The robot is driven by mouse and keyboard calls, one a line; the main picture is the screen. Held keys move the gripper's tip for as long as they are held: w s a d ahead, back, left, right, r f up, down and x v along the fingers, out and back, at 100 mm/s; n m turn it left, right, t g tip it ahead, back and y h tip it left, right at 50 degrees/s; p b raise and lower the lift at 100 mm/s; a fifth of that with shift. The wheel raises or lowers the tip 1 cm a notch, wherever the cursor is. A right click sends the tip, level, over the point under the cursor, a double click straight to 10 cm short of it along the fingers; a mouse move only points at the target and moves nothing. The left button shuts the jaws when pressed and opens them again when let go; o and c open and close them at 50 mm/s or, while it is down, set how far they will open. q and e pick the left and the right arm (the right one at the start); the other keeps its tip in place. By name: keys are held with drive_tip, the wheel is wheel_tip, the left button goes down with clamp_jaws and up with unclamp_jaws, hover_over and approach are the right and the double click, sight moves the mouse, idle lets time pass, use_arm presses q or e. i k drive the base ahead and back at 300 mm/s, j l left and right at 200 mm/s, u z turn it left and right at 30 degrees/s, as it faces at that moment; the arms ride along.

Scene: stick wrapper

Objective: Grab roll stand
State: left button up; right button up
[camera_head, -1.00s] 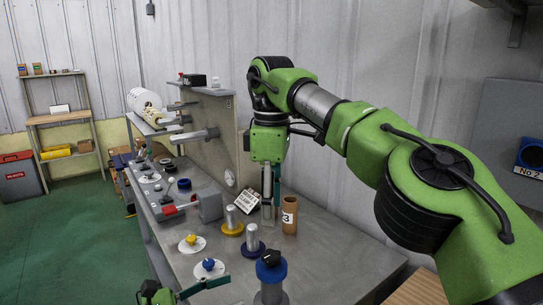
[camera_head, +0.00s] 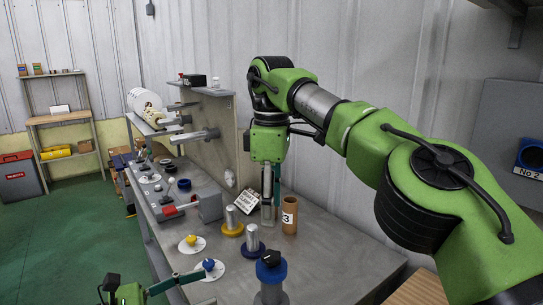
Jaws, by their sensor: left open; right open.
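Two upright metal posts on round bases look like roll stands: one with a yellow base (camera_head: 232,229) and one with a dark blue base (camera_head: 252,250). A thicker post with a blue and black top (camera_head: 271,270) stands at the table's near edge. My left gripper (camera_head: 158,284) is open and empty at the bottom, left of the posts; one green finger reaches over the blue-knobbed disc. My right gripper (camera_head: 271,200) is open and points down behind the posts, close to a brown tube marked 3 (camera_head: 289,216). Whether it touches the tube cannot be told.
White discs with a yellow knob (camera_head: 192,243) and a blue knob (camera_head: 209,267) lie near the table's left edge. A grey device with a red part (camera_head: 208,206) and a small sign (camera_head: 246,203) stand behind. The table (camera_head: 345,248) is clear at right.

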sight(270, 279)
drive_tip(key=k+j, duration=0.1)
drive_tip(key=j, duration=0.25)
drive_tip(key=k+j, duration=0.15)
drive_tip(key=j, duration=0.15)
drive_tip(key=k+j, duration=0.1)
drive_tip(key=j, duration=0.25)
drive_tip(key=k+j, duration=0.1)
drive_tip(key=j, duration=0.25)
